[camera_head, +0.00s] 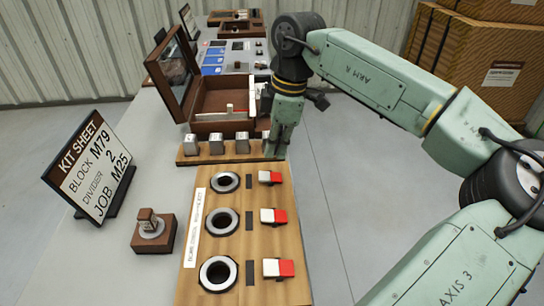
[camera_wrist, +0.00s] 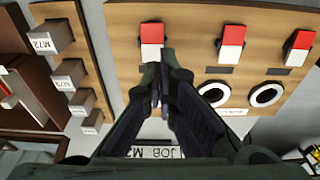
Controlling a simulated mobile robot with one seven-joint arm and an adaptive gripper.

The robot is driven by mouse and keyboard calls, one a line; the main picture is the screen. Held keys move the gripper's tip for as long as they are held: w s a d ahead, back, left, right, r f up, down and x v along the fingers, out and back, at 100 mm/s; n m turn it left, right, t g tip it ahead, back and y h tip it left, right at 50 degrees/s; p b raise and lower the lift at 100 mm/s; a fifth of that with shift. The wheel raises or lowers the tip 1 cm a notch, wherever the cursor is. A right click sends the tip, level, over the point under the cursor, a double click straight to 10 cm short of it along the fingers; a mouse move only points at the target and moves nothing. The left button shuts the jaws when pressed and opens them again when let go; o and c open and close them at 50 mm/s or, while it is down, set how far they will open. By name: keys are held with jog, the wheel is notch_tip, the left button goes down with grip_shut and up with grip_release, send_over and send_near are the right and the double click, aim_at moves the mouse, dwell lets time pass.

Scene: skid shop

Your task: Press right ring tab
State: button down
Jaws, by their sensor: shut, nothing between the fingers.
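A wooden board (camera_head: 246,247) holds three dark rings with pale rims, each beside a red-and-white tab. In the head view these are the far ring (camera_head: 225,182) with its tab (camera_head: 270,177), the middle ring (camera_head: 221,220) with its tab (camera_head: 272,216), and the near ring (camera_head: 217,273) with its tab (camera_head: 277,267). My gripper (camera_head: 277,157) is shut and empty at the board's far end. In the wrist view the fingertips (camera_wrist: 163,72) overlap the white end of the leftmost tab (camera_wrist: 151,40); contact cannot be told. The ring there is hidden behind the fingers.
Several grey blocks (camera_head: 216,143) stand on a wooden rail just beyond the board, close to my gripper. An open wooden case (camera_head: 224,97) lies behind them. A kit sheet sign (camera_head: 91,165) and a small brown stamp-like block (camera_head: 153,232) stand left.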

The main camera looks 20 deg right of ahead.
notch_tip(320, 180, up, 6)
jog(key=d+p, duration=0.1)
jog(key=shift+d+r, duration=0.15)
jog(key=shift+r, duration=0.05)
dwell(0.4)
